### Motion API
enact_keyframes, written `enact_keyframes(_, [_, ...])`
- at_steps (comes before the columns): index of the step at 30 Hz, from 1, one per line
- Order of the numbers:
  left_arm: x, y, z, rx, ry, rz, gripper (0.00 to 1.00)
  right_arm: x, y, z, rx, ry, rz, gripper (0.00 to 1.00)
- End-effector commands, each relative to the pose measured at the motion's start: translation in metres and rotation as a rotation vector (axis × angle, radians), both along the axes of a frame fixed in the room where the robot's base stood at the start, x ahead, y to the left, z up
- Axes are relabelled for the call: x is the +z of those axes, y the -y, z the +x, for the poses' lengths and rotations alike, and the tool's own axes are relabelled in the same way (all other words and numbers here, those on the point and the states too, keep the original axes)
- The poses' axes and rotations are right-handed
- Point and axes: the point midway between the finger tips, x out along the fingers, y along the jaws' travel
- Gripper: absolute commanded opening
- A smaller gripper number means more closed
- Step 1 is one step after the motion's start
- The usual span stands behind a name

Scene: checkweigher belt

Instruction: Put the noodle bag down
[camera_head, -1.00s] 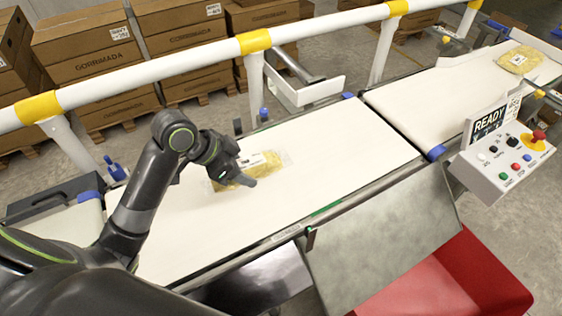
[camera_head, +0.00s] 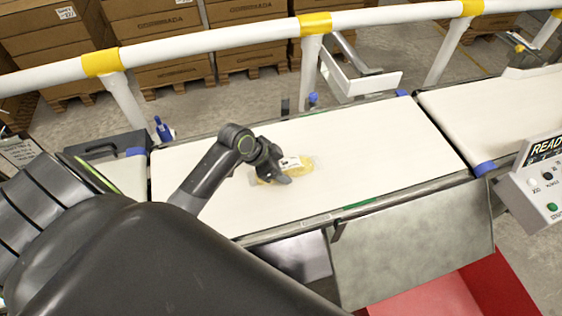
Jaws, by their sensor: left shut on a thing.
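The noodle bag (camera_head: 299,165), a clear pack with yellow contents and a white label, is at the middle section of the white belt (camera_head: 370,143). My left gripper (camera_head: 284,178) is shut on the noodle bag from above and covers part of its left side. The bag looks to be at or very near the belt surface; I cannot tell whether it touches. My right gripper is not in view.
A white and yellow rail (camera_head: 210,45) runs behind the belt. A grey sloping plate (camera_head: 410,245) and a red bin (camera_head: 480,290) are in front. A control box (camera_head: 540,185) stands at the right. The belt right of the bag is clear.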

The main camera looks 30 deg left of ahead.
Motion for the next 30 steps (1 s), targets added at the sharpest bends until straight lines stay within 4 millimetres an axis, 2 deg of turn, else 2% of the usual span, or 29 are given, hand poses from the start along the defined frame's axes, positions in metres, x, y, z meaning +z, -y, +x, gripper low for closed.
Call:
enact_keyframes(8, [-0.002, 0.000, 0.001, -0.001, 0.001, 0.000, 0.15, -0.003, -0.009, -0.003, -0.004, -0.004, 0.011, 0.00])
enact_keyframes(9, [-0.002, 0.000, 0.000, -0.001, 0.000, 0.000, 0.54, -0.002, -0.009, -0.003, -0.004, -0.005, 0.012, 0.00])
enact_keyframes(13, [-0.002, 0.000, 0.000, 0.000, 0.000, 0.000, 0.71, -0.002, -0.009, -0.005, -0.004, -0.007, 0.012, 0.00])
enact_keyframes(25, [0.004, -0.002, -0.001, 0.001, 0.000, 0.001, 0.72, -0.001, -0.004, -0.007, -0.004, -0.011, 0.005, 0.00])
enact_keyframes(30, [0.024, -0.012, -0.011, -0.002, 0.003, 0.006, 0.72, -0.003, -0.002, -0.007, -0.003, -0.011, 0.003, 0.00])
